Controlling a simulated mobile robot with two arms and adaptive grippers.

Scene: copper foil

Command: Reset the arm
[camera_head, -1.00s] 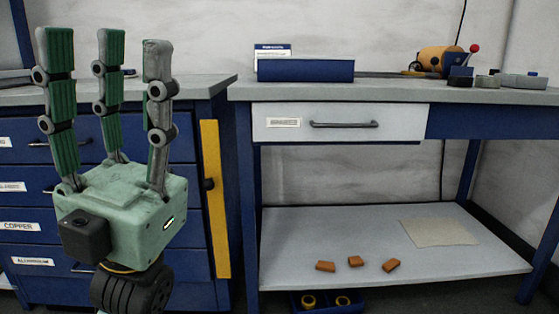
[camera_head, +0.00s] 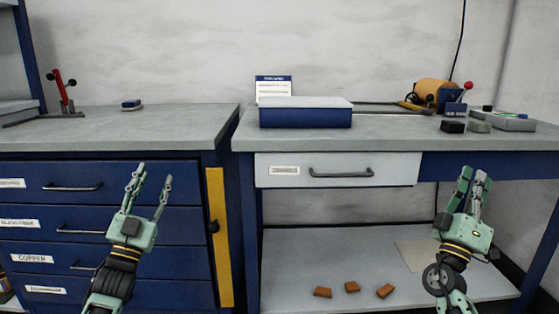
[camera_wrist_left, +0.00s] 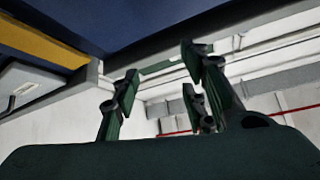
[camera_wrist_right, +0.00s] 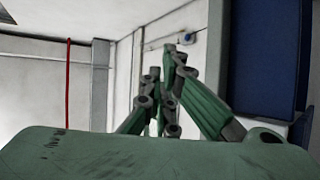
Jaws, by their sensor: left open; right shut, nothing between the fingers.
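My left gripper (camera_head: 150,185) is in the head view at the lower left, in front of the blue drawer cabinet, fingers pointing up and spread. It is open and empty, and its fingers also show in the left wrist view (camera_wrist_left: 160,85). My right gripper (camera_head: 474,187) is at the lower right, in front of the workbench, fingers pointing up. Its fingers are closed together with nothing between them, as the right wrist view (camera_wrist_right: 170,85) also shows. Both grippers are apart from the furniture in the head view.
The blue drawer cabinet (camera_head: 180,222) stands left of the workbench (camera_head: 390,128). A blue box (camera_head: 305,115) and an orange tool (camera_head: 435,93) lie on the bench. Several small orange blocks (camera_head: 352,286) lie on the lower shelf (camera_head: 295,250). The white drawer (camera_head: 400,168) is shut.

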